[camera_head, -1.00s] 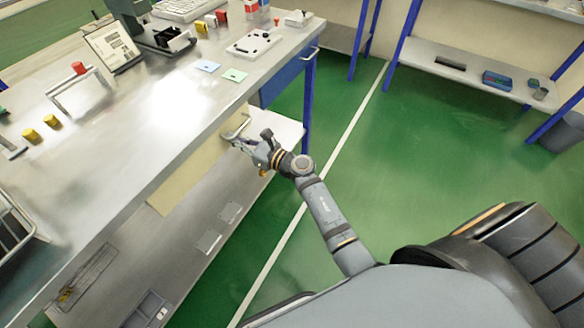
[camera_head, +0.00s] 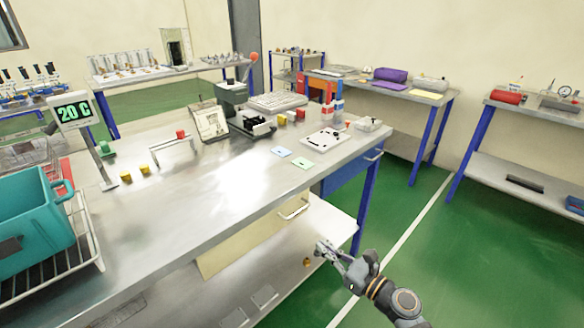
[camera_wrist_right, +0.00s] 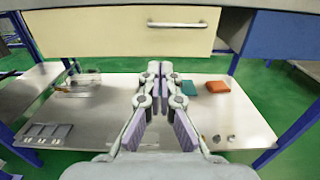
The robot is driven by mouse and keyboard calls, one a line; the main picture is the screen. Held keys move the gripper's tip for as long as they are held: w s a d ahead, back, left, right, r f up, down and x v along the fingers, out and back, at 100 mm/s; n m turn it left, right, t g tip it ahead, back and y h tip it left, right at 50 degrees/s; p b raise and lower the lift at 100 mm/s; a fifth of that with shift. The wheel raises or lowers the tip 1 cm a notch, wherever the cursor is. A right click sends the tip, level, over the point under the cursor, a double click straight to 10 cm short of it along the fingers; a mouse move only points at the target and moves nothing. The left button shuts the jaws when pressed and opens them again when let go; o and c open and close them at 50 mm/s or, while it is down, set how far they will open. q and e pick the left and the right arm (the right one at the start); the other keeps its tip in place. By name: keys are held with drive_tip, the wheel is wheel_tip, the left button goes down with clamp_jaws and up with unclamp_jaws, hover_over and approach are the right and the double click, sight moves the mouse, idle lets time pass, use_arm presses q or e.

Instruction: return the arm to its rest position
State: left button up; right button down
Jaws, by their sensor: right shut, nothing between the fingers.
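My right gripper (camera_head: 330,252) is shut and empty in the head view, in front of the metal workbench (camera_head: 190,208). Its closed fingers (camera_wrist_right: 156,72) show in the middle of the right wrist view. The cream drawer front (camera_head: 245,243) is under the bench top, with a metal handle (camera_head: 293,208). The fingers are apart from this handle, lower and to its right in the head view. In the wrist view the handle (camera_wrist_right: 178,24) is above the fingertips. My left gripper is not in view.
A lower shelf (camera_wrist_right: 85,110) lies under the bench, with a teal block (camera_wrist_right: 188,88) and an orange block (camera_wrist_right: 217,87) on it. A blue bench leg (camera_head: 357,215) stands near my gripper. Green floor (camera_head: 450,255) is open to the right.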

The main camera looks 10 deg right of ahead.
drive_tip(key=s+d+f+m+g+h+p, duration=0.1)
drive_tip(key=s+d+f+m+h+p, duration=0.2)
drive_tip(key=f+m, duration=0.5)
drive_tip(key=s+d+f+m+h+p, duration=0.1)
drive_tip(key=s+d+f+m+h, duration=0.1)
drive_tip(key=d+f+m+h, duration=0.35)
drive_tip(key=s+d+f+m+g+h+p, duration=0.15)
drive_tip(key=d+f+m, duration=0.25)
drive_tip(key=f+m, duration=0.65)
drive_tip(key=s+d+f+m+g+h+p, duration=0.1)
drive_tip(key=s+f+m+g+p, duration=0.15)
drive_tip(key=s+f+m, duration=0.5)
drive_tip(key=s+d+f+m+g+h+p, duration=0.15)
drive_tip(key=s+f+m+g, duration=0.3)
drive_tip(key=s, duration=0.65)
drive_tip(key=s+a+f+m+g, duration=0.1)
drive_tip(key=s+f+m+g, duration=0.1)
drive_tip(key=s, duration=0.6)
drive_tip(key=s+a+f+m+g+y+p, duration=0.1)
drive_tip(key=s+f+m+g, duration=0.1)
drive_tip(key=s, duration=0.7)
drive_tip(key=f+m, duration=0.1)
drive_tip(key=m, duration=0.1)
drive_tip(key=shift+s+a+f+m+p, duration=0.25)
drive_tip(key=shift+a+m+p, duration=0.05)
drive_tip(key=shift+a+m, duration=0.1)
